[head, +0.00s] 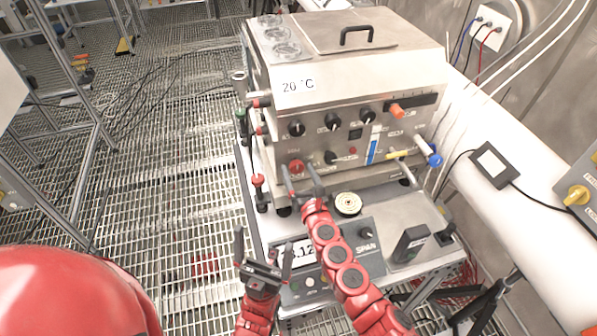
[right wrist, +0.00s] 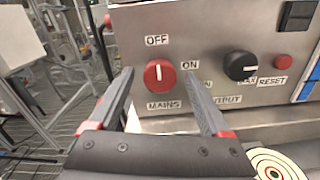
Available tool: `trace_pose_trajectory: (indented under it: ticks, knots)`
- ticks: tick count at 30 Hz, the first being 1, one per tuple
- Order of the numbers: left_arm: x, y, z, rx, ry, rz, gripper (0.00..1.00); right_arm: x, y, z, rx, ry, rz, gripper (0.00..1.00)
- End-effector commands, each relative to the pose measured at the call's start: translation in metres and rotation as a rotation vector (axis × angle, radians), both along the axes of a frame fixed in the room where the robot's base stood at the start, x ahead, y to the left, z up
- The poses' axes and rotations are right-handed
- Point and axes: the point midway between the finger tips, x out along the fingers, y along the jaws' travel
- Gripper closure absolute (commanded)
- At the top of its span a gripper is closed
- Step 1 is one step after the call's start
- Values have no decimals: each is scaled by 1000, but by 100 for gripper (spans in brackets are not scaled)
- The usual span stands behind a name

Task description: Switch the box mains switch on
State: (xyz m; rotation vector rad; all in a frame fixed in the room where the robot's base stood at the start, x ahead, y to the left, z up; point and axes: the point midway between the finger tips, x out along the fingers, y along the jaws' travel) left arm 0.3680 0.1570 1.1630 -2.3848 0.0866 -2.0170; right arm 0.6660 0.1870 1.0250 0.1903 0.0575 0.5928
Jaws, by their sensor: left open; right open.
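The steel box (head: 345,80) stands on a bench, labelled "20 °C". Its red mains switch (head: 296,166) is a round knob low on the front panel at the left. In the right wrist view the red knob (right wrist: 160,74) has a white line that points up towards the OFF label (right wrist: 157,40); the ON label (right wrist: 190,65) is to its upper right. My right gripper (head: 300,170) is open, its fingers reaching towards the panel on either side of the knob; I cannot tell whether they touch it. My left gripper (head: 264,242) is open and empty, lower down before the bench.
A black knob (right wrist: 240,66) and a red reset button (right wrist: 284,61) sit right of the mains switch. A round target-like disc (head: 348,203) lies below the panel. A display unit (head: 372,237) stands on the bench front. Grated floor is at the left.

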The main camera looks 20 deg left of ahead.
Motion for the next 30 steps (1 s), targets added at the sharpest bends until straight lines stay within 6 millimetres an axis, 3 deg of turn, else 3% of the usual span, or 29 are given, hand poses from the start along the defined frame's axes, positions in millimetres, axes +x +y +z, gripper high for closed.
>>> trace_pose_trajectory:
  ticks: [11, 24, 30]
  knots:
    - [0, 0, 0, 0, 0, 0, 0, 3, 3, 0, -1, 1, 0, 19]
    - [0, 0, -1, 0, 0, 0, 0, 3, 2, 0, 0, 1, 0, 98]
    - [0, 0, -1, 0, 0, 0, 0, 3, 2, 0, 6, 5, -1, 100]
